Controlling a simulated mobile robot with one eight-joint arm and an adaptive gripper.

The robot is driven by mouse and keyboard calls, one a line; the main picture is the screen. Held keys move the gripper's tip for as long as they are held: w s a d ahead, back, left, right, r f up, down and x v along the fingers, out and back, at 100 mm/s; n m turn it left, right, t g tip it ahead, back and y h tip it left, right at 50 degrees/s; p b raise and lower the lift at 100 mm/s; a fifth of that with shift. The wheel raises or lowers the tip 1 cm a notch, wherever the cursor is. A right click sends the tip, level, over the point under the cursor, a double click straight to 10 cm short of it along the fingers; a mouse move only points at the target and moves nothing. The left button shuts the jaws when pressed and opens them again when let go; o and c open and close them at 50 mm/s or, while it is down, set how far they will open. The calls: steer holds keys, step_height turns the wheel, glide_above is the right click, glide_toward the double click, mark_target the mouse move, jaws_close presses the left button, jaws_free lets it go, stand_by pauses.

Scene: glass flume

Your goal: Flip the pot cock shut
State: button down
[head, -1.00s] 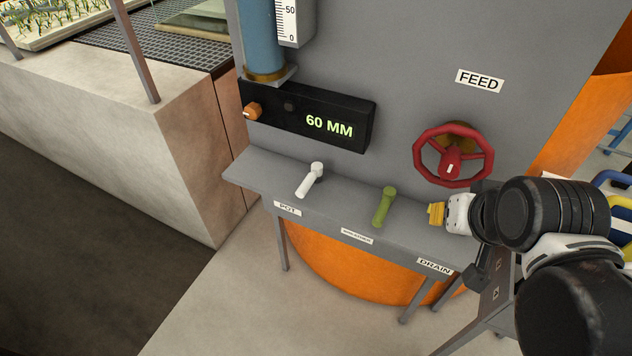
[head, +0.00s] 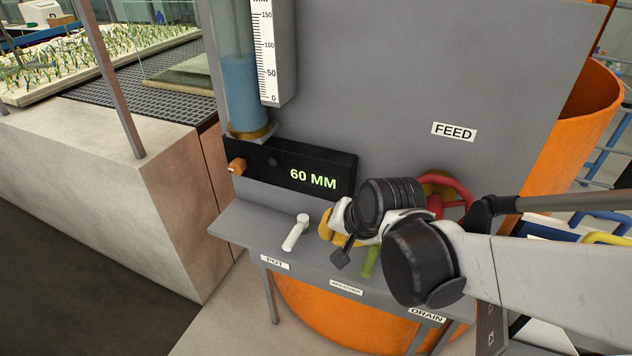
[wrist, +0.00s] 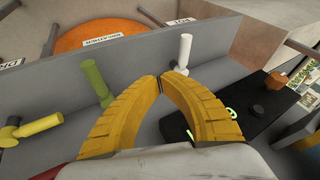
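The pot cock is a white lever (head: 296,232) on the grey shelf, behind the POT label (head: 275,262). Its handle points out toward the shelf's front edge. In the wrist view the white lever (wrist: 184,54) stands just beyond my fingertips, slightly to their right. My gripper (head: 326,226) is right of the white lever in the head view, with a gap between them. In the wrist view the yellow fingers of my gripper (wrist: 160,79) meet at their tips with nothing between them.
A green lever (head: 369,262) is partly behind my wrist; it also shows in the wrist view (wrist: 95,82), with a yellow lever (wrist: 36,127) farther left. A black box (head: 300,165) reading 60 MM sits above the shelf. My arm partly covers the red wheel (head: 458,188).

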mark_target(296, 232)
steer(key=b+x, duration=0.5)
steer(key=x, duration=0.5)
steer(key=shift+f, duration=0.4)
steer(key=shift+w+a+b, duration=0.2)
steer(key=shift+a, duration=0.4)
steer(key=shift+w+a+b, duration=0.15)
steer(key=shift+a, duration=0.45)
steer(key=shift+w+a, duration=0.2)
steer(key=shift+a, duration=0.4)
